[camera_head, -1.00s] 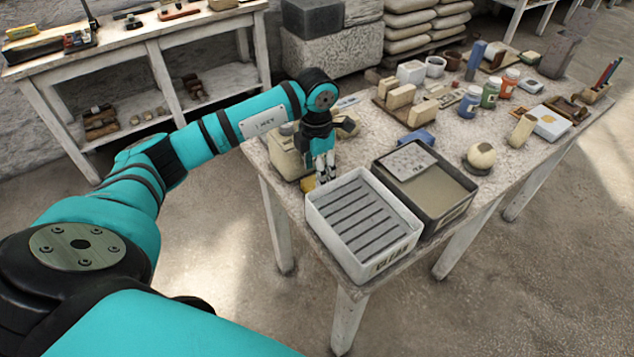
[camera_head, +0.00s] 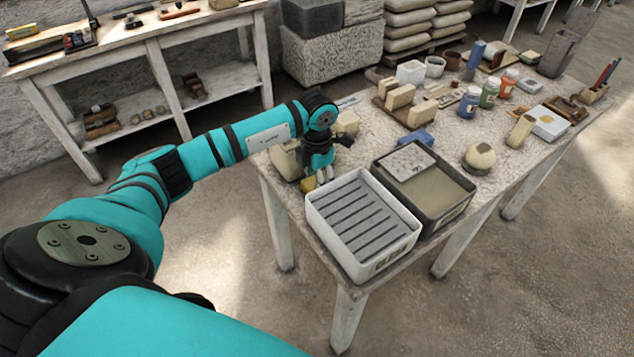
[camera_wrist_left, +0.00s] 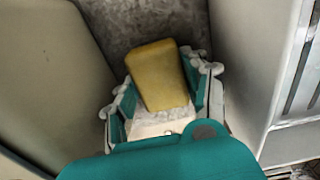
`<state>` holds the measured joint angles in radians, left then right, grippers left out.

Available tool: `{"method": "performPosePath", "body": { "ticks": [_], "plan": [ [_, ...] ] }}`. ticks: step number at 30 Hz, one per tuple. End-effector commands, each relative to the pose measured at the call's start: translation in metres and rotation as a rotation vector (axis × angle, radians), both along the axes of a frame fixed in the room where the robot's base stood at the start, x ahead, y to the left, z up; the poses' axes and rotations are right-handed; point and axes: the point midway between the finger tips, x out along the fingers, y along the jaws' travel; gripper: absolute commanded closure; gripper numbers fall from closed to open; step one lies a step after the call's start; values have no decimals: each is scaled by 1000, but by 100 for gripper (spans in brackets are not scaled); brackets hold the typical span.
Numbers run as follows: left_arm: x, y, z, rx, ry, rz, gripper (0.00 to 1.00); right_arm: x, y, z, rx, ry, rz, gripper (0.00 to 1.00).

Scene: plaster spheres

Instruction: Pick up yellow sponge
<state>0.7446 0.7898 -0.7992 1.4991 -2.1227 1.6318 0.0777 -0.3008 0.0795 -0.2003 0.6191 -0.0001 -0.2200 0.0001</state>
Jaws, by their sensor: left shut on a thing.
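The yellow sponge (camera_wrist_left: 158,72) is a rounded block between the two fingers of my left gripper (camera_wrist_left: 160,90) in the left wrist view. The fingers are shut on its sides. In the head view the left gripper (camera_head: 319,179) points down at the table's left end, just behind the white slatted tray (camera_head: 316,204). A small bit of the yellow sponge (camera_head: 308,184) shows there, mostly hidden by the fingers. Whether the sponge touches the table is hard to tell. My right gripper is not in view.
A beige block-like container (camera_head: 284,160) stands close left of the gripper. A dark-rimmed bin (camera_head: 452,214) sits right of the tray. A round plaster sphere (camera_head: 480,156), jars and blocks stand farther right on the table (camera_head: 500,188). The wrist view shows narrow room on both sides.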

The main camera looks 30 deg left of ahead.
Motion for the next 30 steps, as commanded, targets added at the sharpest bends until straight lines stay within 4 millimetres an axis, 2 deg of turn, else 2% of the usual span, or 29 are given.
{"method": "performPosePath", "body": {
  "ticks": [5, 11, 30],
  "plan": [
    [1, 0, 8, 0, -2, 0, 68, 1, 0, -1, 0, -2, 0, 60],
    [2, 1, 34, 0, -5, 1, 68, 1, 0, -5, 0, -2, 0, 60],
    [1, 0, 161, 0, -3, -1, 68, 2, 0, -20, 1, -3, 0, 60]
  ]
}}
